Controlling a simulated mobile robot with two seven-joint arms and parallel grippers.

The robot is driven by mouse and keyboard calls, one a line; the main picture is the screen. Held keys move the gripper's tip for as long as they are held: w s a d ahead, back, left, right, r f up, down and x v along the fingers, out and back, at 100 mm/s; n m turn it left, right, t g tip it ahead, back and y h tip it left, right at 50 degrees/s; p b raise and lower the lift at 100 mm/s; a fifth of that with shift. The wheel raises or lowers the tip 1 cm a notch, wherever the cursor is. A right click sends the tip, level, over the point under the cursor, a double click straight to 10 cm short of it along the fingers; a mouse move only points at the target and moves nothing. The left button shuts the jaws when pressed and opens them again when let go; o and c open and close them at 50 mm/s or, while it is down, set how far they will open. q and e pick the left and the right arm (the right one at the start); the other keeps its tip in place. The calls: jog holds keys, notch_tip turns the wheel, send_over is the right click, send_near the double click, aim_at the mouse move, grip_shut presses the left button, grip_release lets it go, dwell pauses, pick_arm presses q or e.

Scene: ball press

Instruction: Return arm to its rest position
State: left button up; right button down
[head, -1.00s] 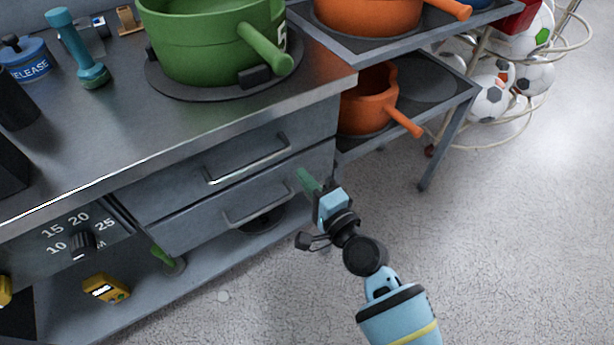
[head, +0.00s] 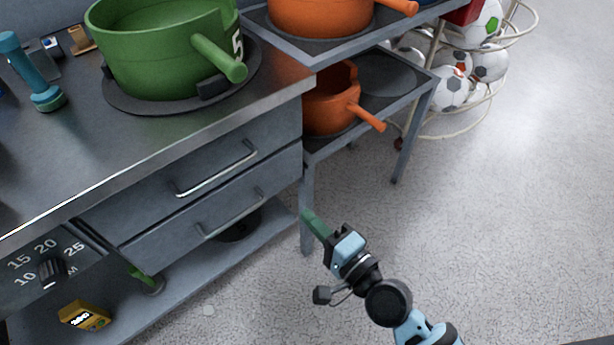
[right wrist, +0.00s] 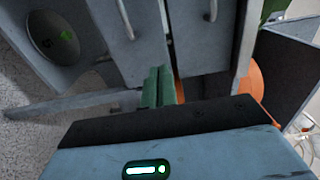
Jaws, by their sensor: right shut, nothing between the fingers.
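My right gripper (head: 313,222) has green fingers and hangs over the floor in front of the shelf rack, right of the workbench drawers. Its green fingers are closed together with nothing between them, as the right wrist view (right wrist: 158,88) also shows. It touches nothing that I can see. My left gripper is not in view. A large green pot (head: 160,50) stands on a round dark plate on the workbench.
The workbench (head: 170,125) has two shut drawers with bar handles (head: 215,170). A rack holds orange pots (head: 330,108). Soccer balls (head: 450,88) sit in a wire holder at the back right. Open floor (head: 500,210) lies to the right.

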jog(key=s+d+f+n+g+h, duration=0.2)
jog(key=s+d+f+n, duration=0.15)
jog(key=s+f, duration=0.5)
jog(key=s+d+f+n+g+h, duration=0.2)
jog(key=s+d+f+n+h, duration=0.15)
jog(key=s+f, duration=0.5)
jog(key=s+d+f+n+g+h, duration=0.1)
jog(key=s+d+n+g+h, duration=0.3)
jog(key=s, duration=0.6)
jog(key=s+d+f+n+y, duration=0.1)
jog(key=s+d+f+n, duration=0.1)
jog(key=s+d, duration=0.55)
pick_arm(q)
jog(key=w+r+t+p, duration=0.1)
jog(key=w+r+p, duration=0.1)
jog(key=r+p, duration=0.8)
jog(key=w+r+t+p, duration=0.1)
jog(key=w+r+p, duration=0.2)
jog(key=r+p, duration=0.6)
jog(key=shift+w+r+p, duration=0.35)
jog(key=shift+p, duration=0.05)
pick_arm(e)
jog(key=w+a+r+t, duration=0.1)
jog(key=w+r, duration=0.1)
jog(key=r, duration=0.8)
jog(key=w+r+t, duration=0.1)
jog(key=w+r, duration=0.2)
jog(key=r, duration=0.7)
jog(key=shift+a, duration=0.4)
